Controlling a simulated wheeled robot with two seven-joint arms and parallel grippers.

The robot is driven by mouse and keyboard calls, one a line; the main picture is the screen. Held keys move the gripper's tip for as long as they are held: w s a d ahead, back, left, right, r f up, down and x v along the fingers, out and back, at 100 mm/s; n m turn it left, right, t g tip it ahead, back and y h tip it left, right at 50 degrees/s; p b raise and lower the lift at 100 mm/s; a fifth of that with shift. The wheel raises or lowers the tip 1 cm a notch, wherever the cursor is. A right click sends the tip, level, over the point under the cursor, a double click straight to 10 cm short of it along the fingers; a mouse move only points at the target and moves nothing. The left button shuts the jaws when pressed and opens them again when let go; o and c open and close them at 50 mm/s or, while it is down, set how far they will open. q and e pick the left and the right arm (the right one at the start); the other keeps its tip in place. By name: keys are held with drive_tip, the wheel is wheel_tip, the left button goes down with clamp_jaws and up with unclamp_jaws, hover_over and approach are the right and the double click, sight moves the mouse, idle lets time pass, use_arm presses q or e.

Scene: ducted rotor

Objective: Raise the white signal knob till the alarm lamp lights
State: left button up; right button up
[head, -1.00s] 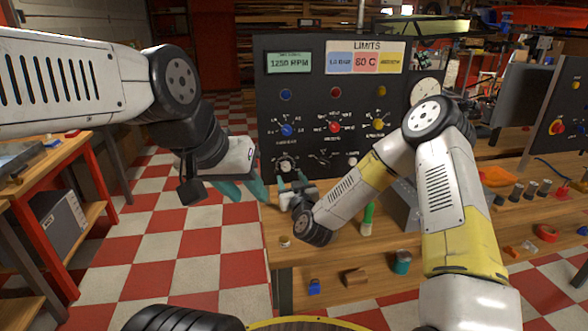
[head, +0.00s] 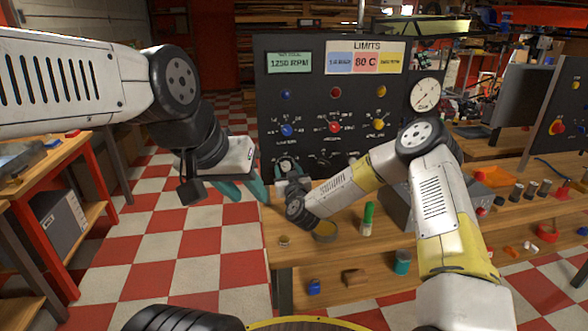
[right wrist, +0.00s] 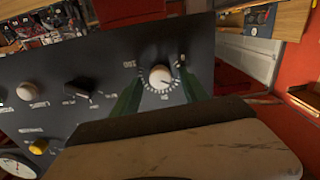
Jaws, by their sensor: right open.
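A white knob with a printed dial (right wrist: 160,76) is on the dark panel, between the green fingers of my right gripper (right wrist: 158,92) in the right wrist view. The fingers are apart on either side of it; I cannot tell whether they touch it. In the head view this knob (head: 287,162) is at the panel's lower left, partly hidden by my right gripper (head: 291,176). My left gripper (head: 244,190) hangs open and empty left of the panel. Blue (head: 286,95), red (head: 336,93) and yellow (head: 381,91) lamps are above; none clearly glows. I cannot tell which is the alarm lamp.
Another white knob (right wrist: 28,90) and a black selector (right wrist: 80,88) are beside the dial. A gauge (head: 425,94) is at the panel's right.

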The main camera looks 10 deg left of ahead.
clamp_jaws()
drive_tip(key=shift+m, duration=0.3)
drive_tip(key=m, duration=1.1)
idle(0.6)
unclamp_jaws()
